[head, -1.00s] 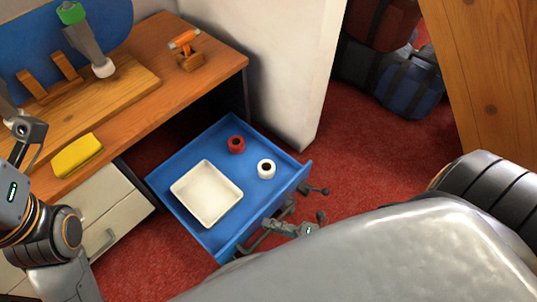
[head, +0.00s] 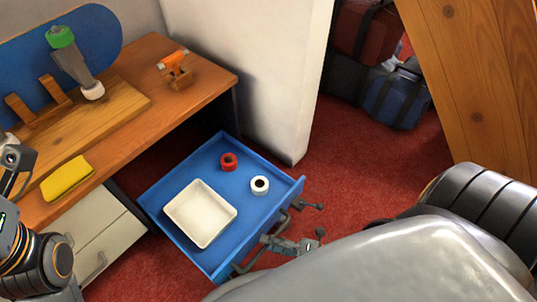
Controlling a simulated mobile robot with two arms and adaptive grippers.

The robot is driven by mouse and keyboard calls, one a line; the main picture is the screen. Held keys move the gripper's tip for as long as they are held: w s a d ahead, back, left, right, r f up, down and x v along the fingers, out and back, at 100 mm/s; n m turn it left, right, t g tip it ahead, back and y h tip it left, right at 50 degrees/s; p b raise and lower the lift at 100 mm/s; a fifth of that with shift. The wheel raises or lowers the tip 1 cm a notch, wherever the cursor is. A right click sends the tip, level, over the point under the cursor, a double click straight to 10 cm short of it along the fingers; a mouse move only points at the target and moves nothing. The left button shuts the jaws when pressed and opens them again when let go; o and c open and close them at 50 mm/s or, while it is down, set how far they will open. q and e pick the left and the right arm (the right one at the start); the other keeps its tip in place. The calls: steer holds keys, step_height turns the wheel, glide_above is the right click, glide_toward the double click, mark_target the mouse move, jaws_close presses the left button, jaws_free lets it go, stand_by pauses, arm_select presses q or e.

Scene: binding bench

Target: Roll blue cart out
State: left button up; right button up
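The blue cart (head: 213,153), a shallow open-topped blue tray at this angle, stands partly out from under the wooden desk. A grey bar handle (head: 243,266) runs along its front side. My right gripper (head: 268,240) is at this handle and appears shut on it; the hand partly hides the bar. On the cart are a white square tray (head: 200,213), a red roll (head: 229,162) and a white roll (head: 260,186). My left gripper (head: 12,158) is only partly seen at the left edge, away from the cart; its fingers are hidden or cut off.
The desk (head: 200,82) bears a yellow pad (head: 67,178), an orange-handled tool (head: 175,70) and a green-capped tool (head: 75,62). A white drawer unit (head: 102,235) is left of the cart.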

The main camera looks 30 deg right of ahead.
steer(key=v, duration=1.1)
